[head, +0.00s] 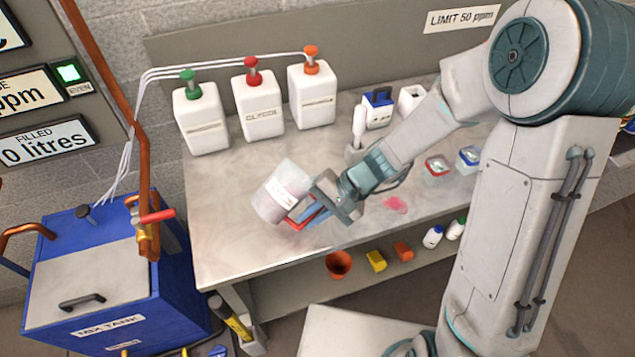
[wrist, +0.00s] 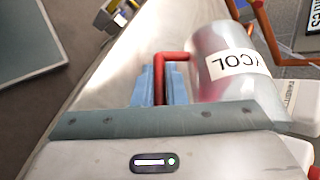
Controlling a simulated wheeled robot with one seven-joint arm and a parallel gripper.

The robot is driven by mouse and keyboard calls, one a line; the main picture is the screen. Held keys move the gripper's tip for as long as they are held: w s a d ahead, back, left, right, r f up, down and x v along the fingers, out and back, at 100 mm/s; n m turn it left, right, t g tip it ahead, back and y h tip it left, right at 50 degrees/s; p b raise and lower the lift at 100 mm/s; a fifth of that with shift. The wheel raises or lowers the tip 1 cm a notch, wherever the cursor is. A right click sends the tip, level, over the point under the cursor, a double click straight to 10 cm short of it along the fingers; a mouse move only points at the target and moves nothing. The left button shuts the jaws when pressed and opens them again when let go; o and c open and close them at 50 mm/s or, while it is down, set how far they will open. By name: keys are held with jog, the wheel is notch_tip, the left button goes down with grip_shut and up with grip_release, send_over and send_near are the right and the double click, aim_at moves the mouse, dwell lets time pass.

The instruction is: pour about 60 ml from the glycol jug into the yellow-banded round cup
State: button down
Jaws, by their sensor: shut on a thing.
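The glycol jug (head: 273,194) is a pale, translucent round vessel with a red handle and a white label. In the wrist view the jug (wrist: 235,85) shows the letters "COL". My gripper (head: 307,213) is shut on the jug's red handle and holds it over the front of the bench; its blue fingers (wrist: 161,88) flank the handle in the wrist view. The jug looks tilted in the head view. Its liquid level cannot be told. I cannot pick out a yellow-banded round cup; the jug and my arm cover part of the bench.
White canisters with green (head: 201,118), red (head: 258,105) and orange (head: 312,93) caps stand at the back. Two small lidded containers (head: 437,170) and a pink patch (head: 395,204) lie right of the jug. A blue tank (head: 180,305) stands left. The bench's left front is clear.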

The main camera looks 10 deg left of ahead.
jog(key=shift+s+a+r+g+y+p, duration=0.1)
jog(key=shift+r+g+y+p, duration=0.35)
jog(key=shift+g+y, duration=0.3)
dwell(0.8)
jog(key=shift+w+d+r+y, duration=0.15)
jog(key=shift+w+d+y, duration=0.15)
jog(key=shift+y, duration=0.05)
dwell(1.0)
jog(key=shift+g, duration=0.25)
jog(key=shift+s+a, duration=0.15)
jog(key=shift+s, duration=0.1)
jog(key=shift+s+a, duration=0.1)
jog(key=shift+r, duration=0.1)
jog(key=shift+y, duration=0.3)
